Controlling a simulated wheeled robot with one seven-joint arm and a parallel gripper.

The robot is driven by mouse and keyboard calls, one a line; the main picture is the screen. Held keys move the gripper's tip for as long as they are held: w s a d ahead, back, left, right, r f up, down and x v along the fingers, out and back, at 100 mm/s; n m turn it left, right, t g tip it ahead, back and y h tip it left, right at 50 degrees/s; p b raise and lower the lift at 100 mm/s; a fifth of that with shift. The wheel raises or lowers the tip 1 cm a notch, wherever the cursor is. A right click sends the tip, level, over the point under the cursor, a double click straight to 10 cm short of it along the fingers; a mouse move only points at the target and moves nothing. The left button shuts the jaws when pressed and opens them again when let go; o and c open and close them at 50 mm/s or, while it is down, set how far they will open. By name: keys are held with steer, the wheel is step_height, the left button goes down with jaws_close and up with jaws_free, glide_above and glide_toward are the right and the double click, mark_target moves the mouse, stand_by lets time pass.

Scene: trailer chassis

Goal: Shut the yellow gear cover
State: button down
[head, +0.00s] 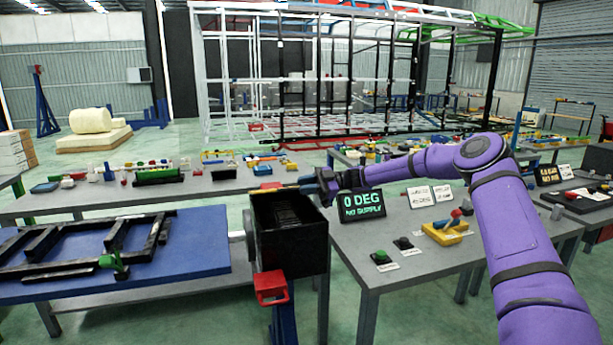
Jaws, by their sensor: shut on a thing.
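A black gear box (291,248) stands on a blue post in the middle of the head view. Its top is open, and dark ridged parts show inside. The yellow gear cover (288,189) shows only as a thin yellowish strip, seen nearly edge-on, at the box's far upper edge. It appears raised off the opening. My gripper (312,188) reaches in from the right at the cover's right end and is shut on it. The fingertips are small and dark, so the exact grip is hard to make out.
A blue table (190,270) with a black frame lies left.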

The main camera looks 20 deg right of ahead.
steer(key=shift+d+f, duration=0.15)
steer(key=shift+f, duration=0.35)
steer(key=c, duration=1.1)
jaws_free()
steer(key=shift+w, duration=0.15)
steer(key=shift+d, duration=5.4)
